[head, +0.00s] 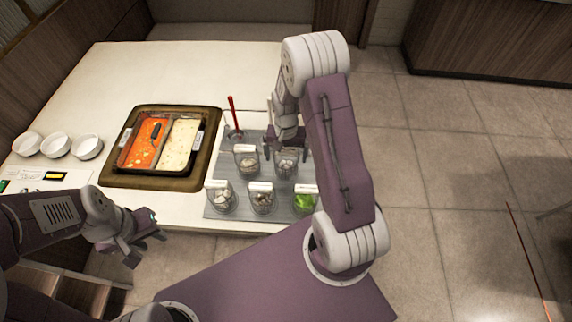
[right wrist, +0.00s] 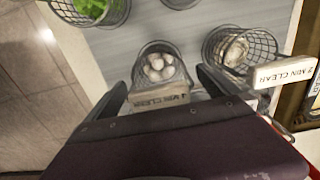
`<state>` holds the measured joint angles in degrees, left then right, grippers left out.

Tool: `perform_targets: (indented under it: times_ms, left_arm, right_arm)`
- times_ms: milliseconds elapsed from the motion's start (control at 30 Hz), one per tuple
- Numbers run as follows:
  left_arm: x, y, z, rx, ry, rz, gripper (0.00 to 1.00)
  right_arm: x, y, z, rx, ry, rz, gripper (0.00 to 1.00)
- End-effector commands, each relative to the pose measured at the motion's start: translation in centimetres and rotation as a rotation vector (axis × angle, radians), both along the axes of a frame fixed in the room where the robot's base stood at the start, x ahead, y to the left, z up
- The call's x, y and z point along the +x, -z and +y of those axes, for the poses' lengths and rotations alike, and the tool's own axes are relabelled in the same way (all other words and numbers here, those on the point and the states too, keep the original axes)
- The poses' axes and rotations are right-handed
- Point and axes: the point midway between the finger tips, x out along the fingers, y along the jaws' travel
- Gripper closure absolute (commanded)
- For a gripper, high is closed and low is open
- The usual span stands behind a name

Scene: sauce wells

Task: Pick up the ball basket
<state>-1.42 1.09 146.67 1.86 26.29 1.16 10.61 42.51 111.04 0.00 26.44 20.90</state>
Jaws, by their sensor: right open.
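The ball basket (right wrist: 160,70) is a small wire basket holding several whitish balls, with a pale labelled handle block (right wrist: 160,97) on its near side in the right wrist view. In the head view, the ball basket (head: 287,166) stands at the back right of the grey mat, partly hidden by my right gripper. My right gripper (head: 286,145) is open just above it, pointing down. In the right wrist view its fingers lie on either side of the handle block; contact cannot be told. My left gripper (head: 144,246) is open and empty at the table's front edge.
Other wire baskets share the grey mat (head: 234,180): one (head: 246,164) to the left, and a front row with green leaves (head: 305,202) at right. A red-handled ladle (head: 233,115) stands behind. A divided sauce pot (head: 158,142) and white bowls (head: 57,146) are left.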

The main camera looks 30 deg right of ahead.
Motion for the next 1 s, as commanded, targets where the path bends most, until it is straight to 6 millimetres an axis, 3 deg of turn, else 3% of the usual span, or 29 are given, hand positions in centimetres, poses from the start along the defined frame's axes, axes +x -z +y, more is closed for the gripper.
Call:
perform_targets:
  times_ms: [133, 167, 400, 733, 967, 1000]
  left_arm:
    - [0.0, 0.0, 0.0, 0.0, 0.0, 0.0, 0.64]
    - [0.0, 0.0, 0.0, 0.0, 0.0, 0.0, 0.64]
    - [0.0, 0.0, 0.0, 0.0, 0.0, 0.0, 0.64]
    - [0.0, 0.0, 0.0, 0.0, 0.0, 0.0, 0.64]
    - [0.0, 0.1, 0.0, 0.0, 0.0, 0.0, 0.64]
    - [0.0, 0.2, 0.0, 0.0, 0.0, 0.0, 0.64]
  right_arm:
    - [0.0, 0.0, 0.0, 0.0, 0.0, 0.0, 0.0]
    - [0.0, 0.0, 0.0, 0.0, 0.0, 0.0, 0.06]
    - [0.0, 0.0, 0.0, 0.0, 0.0, 0.0, 0.72]
    - [0.1, -0.6, 0.0, 0.0, 0.0, -0.002, 0.72]
    - [0.2, -4.4, 0.0, -0.001, 0.0, -0.006, 0.72]
    - [0.0, -4.8, -1.1, -0.001, 0.007, -0.005, 0.72]
